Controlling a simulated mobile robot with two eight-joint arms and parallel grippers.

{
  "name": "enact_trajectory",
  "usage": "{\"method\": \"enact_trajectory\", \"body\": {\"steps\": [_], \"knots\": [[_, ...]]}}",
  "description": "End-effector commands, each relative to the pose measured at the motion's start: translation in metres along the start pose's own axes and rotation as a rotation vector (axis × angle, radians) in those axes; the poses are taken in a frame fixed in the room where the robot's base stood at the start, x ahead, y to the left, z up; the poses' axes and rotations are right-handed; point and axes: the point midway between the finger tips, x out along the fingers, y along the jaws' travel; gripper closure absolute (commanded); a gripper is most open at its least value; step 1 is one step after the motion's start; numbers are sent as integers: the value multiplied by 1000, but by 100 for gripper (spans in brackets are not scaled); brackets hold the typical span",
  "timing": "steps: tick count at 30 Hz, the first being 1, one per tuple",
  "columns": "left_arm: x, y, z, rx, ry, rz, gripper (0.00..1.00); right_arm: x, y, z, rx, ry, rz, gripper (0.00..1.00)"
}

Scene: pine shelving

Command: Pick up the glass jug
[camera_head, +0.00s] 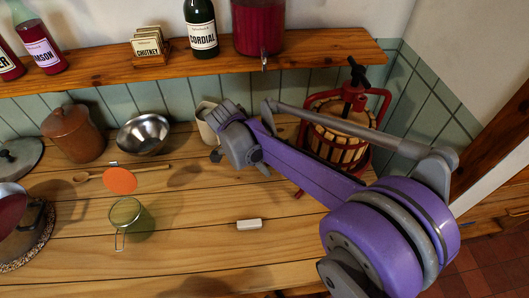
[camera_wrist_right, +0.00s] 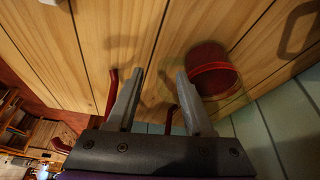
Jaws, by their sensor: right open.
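In the head view a glass jug (camera_head: 127,216), clear with a green tint and a thin handle, stands upright on the wooden worktop left of the middle. My right gripper (camera_head: 240,162) is above the worktop, up and to the right of the jug and apart from it. In the right wrist view my right gripper (camera_wrist_right: 159,74) is open, with nothing between its fingers. A clear-sided vessel with red contents (camera_wrist_right: 212,72) shows right of the fingers. I cannot match it surely to anything in the head view. My left gripper is out of view.
A red fruit press (camera_head: 340,130) stands behind my right arm. A cream container (camera_head: 207,118) is behind the gripper. A steel bowl (camera_head: 143,133), brown crock (camera_head: 73,133), orange disc (camera_head: 120,181) and white block (camera_head: 249,224) are on the worktop. A shelf (camera_head: 110,75) overhangs the back.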

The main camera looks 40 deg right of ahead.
Motion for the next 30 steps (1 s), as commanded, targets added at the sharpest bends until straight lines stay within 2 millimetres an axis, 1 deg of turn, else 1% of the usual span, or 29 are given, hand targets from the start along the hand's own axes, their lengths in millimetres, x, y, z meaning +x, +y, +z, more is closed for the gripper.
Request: {"method": "enact_trajectory", "body": {"steps": [6, 9, 12, 18, 20, 24, 27, 30], "knots": [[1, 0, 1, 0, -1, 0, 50, 32, -3, 0, 2, 0, 1, 48], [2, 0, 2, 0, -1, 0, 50, 44, -3, 1, 0, 0, 1, 48], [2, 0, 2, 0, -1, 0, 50, 48, -2, 1, -1, -1, 0, 48], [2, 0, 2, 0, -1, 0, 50, 48, -2, 1, -1, -1, 0, 48], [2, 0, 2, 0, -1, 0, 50, 48, -2, 1, -1, -1, 0, 59], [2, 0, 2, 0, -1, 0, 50, 48, -2, 1, -1, -1, 0, 84], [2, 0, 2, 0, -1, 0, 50, 48, -2, 1, -1, -1, 0, 100], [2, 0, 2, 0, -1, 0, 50, 48, -2, 1, -1, 0, 0, 100]]}}
